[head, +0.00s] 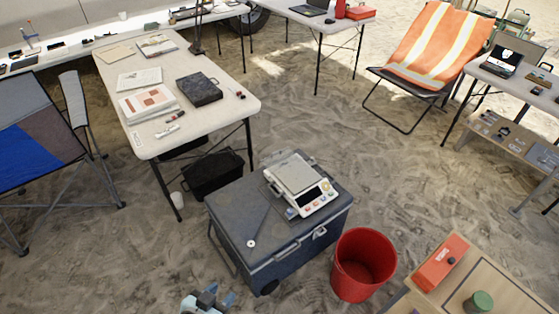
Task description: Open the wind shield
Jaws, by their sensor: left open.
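A white electronic scale (312,200) with a square metal pan (295,174) sits on the lid of a dark grey cooler box (240,210). Thin dark edges show around the scale's back and left side. They may belong to the wind shield, but I cannot make out its panels or tell whether it is open or shut. The pan looks empty. My left gripper (217,295) shows at the bottom edge, in front of and to the left of the cooler. It is open, empty and apart from the scale. My right gripper is not in view.
A red bucket (365,264) stands close to the cooler's right side. A wooden table (490,290) with a red box (440,262) and a green-lidded container (479,301) is at the lower right. A white table (215,105) with papers stands behind left. Sandy ground lies between.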

